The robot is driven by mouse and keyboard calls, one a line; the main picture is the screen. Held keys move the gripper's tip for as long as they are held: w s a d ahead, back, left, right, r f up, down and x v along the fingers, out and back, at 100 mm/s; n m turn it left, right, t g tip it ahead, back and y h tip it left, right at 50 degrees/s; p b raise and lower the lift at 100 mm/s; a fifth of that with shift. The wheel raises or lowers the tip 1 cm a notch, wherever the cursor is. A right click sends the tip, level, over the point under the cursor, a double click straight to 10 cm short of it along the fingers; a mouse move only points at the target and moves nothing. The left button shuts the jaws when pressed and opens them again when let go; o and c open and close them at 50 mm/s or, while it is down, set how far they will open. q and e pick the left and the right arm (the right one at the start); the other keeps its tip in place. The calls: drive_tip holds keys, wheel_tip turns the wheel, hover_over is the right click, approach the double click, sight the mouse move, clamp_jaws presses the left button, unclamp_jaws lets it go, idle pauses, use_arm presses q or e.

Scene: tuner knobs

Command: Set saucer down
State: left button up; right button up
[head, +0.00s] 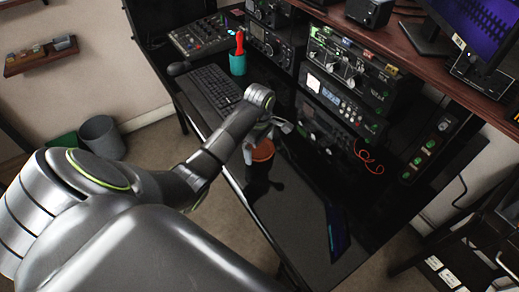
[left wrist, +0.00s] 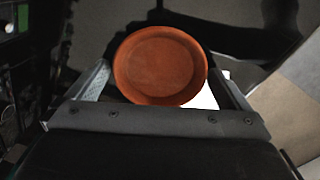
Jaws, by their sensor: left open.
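The saucer is a round, shallow, terracotta-orange dish (head: 263,151), over the glossy black desk (head: 290,215). In the left wrist view the saucer (left wrist: 160,65) faces the camera, between the two fingers. My left gripper (head: 266,133) is at the saucer, its jaws open, with a finger on either side of it. Whether a finger touches the rim cannot be told. The saucer's underside is hidden, and I cannot tell for sure whether it rests flat on the desk. My right gripper is not in view.
A keyboard (head: 212,92) and a teal cup (head: 238,64) with a red-handled item lie behind. Radio racks (head: 345,85) line the desk's far side, with a red cable (head: 368,158). A dark tablet-like panel (head: 338,232) lies at the near end. The desk between is clear.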

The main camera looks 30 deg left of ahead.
use_arm(q)
drive_tip(key=shift+r, duration=0.1)
drive_tip(key=c, duration=1.1)
